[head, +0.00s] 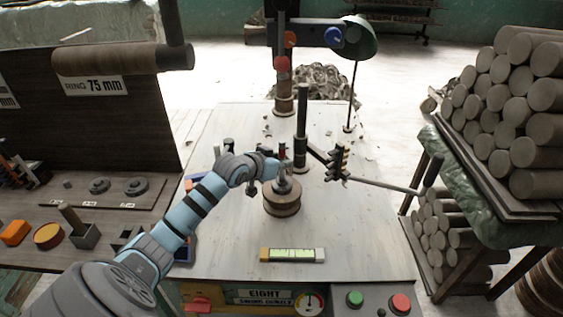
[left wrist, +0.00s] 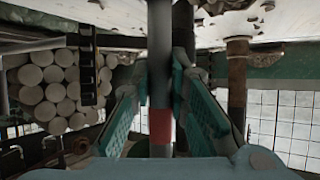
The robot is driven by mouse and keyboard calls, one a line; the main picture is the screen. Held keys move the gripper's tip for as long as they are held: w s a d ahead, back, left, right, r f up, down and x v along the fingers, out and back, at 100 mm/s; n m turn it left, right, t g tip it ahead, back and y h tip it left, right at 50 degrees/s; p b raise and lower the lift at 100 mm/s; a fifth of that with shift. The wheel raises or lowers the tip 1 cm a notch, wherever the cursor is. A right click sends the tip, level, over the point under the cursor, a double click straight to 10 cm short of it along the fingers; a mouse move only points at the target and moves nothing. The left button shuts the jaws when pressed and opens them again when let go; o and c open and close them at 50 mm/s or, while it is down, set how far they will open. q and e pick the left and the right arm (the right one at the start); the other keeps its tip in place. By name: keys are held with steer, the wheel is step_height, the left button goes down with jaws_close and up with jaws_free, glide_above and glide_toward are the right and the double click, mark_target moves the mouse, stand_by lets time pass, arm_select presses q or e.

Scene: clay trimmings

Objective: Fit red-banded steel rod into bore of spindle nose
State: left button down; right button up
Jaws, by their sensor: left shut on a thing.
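The steel rod (left wrist: 160,65) stands between the teal finger pads of my left gripper (left wrist: 159,95), which is shut on it. Its red band (left wrist: 160,127) shows near the palm in the left wrist view. In the head view my left gripper (head: 283,168) is over the round wooden-looking base (head: 282,203), and a small red part of the rod (head: 282,147) shows above the fingers. A grey metal piece, apparently the spindle nose (head: 283,187), sits on that base, just under the gripper. The bore and the rod's lower end are hidden, so I cannot tell whether they meet. My right gripper is not in view.
A dark post (head: 302,125) stands close behind the gripper, with a dark clamp-like tool (head: 338,162) and long bar to its right. A green level-like gauge (head: 292,255) lies in front. The pale tabletop (head: 360,235) is clear at front right.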

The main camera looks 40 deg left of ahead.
arm_select(q)
steer(key=c, duration=1.6)
jaws_free()
steer(key=shift+o, duration=0.2)
steer(key=p+v, duration=0.5)
steer(key=v, duration=0.7)
steer(key=shift+r, duration=0.2)
